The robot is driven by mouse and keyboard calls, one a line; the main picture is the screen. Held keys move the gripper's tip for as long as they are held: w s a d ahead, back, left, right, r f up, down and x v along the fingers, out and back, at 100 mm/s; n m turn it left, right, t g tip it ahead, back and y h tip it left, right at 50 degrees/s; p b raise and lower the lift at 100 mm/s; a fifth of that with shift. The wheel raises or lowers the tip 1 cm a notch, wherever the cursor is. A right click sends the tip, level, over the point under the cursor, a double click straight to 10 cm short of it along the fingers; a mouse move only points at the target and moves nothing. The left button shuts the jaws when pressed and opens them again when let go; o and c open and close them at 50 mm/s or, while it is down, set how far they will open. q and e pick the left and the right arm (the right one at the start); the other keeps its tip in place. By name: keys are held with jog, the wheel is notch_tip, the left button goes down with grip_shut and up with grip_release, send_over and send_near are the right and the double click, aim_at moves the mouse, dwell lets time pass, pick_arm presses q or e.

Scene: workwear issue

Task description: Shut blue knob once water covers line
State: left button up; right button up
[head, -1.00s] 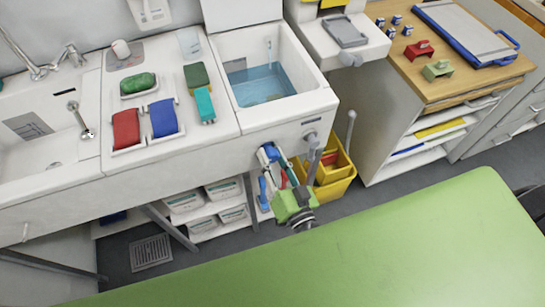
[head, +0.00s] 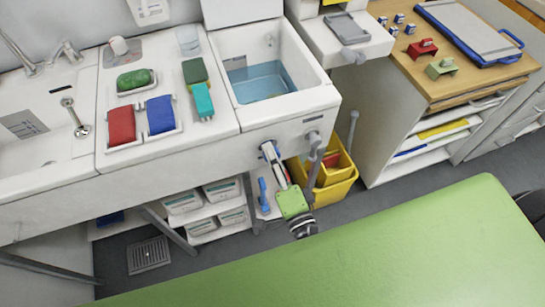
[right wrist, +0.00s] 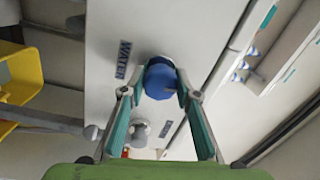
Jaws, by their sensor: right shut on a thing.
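I cannot make out the line itself. No stream shows below the inlet (head: 270,41). My left gripper is not in view.
A grey knob (head: 312,137) is right of the blue one, with a grey pipe below. A yellow bucket (head: 335,187) stands on the floor beneath. A green padded surface (head: 330,255) fills the front. Sponges and red and blue cloths lie on the counter left.

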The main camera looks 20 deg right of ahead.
jog(key=shift+m, duration=0.6)
jog(key=o, duration=1.1)
jog(key=s, duration=1.2)
jog(key=shift+d+f, duration=0.3)
jog(key=shift+d, duration=0.05)
